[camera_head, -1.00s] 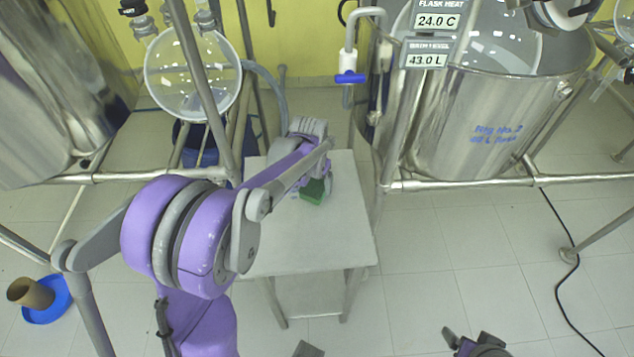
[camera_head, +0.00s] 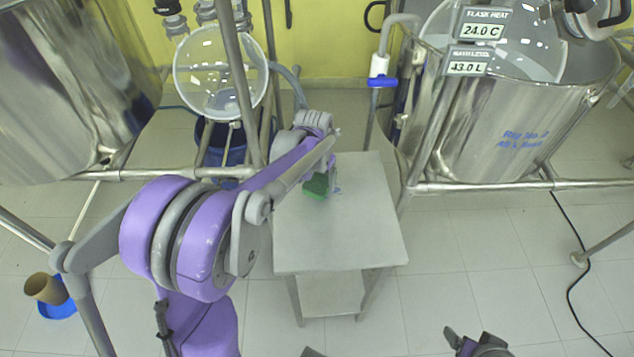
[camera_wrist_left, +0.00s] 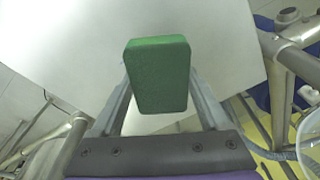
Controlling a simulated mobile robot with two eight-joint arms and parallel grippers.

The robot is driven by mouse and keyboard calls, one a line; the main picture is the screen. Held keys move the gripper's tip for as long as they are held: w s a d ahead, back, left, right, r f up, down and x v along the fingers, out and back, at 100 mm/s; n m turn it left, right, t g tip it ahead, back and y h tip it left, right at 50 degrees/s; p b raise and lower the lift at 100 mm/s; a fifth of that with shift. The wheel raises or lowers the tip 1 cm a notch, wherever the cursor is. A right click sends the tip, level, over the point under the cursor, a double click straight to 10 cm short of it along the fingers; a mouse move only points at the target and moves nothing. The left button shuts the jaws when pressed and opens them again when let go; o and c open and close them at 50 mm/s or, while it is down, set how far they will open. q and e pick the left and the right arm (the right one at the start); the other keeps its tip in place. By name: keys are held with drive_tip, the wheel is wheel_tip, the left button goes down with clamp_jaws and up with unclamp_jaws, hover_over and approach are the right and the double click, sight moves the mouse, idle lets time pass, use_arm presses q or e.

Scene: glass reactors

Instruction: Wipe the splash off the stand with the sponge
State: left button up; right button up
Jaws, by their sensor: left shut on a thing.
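The stand (camera_head: 345,235) is a small pale grey table in the middle of the head view, and its plain top also fills much of the left wrist view (camera_wrist_left: 75,50). My left gripper (camera_head: 322,178) is over the back left part of the stand top. It is shut on the green sponge (camera_head: 316,187), a block that shows between the fingers in the left wrist view (camera_wrist_left: 158,75). I cannot tell whether the sponge touches the top. A part of my right gripper (camera_head: 472,343) shows at the bottom edge.
A steel vessel (camera_head: 500,125) on a pipe frame (camera_head: 490,186) stands right of the stand. A glass flask (camera_head: 215,75) on a frame is behind left. Floor in front is clear.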

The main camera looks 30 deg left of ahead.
sight(320, 177)
use_arm(q)
drive_tip(key=shift+r+p, duration=1.25)
drive_tip(key=shift+r, duration=1.25)
drive_tip(key=shift+a, duration=0.1)
use_arm(e)
drive_tip(key=r, duration=0.3)
drive_tip(key=shift+a+r, duration=0.3)
drive_tip(key=shift+a, duration=0.05)
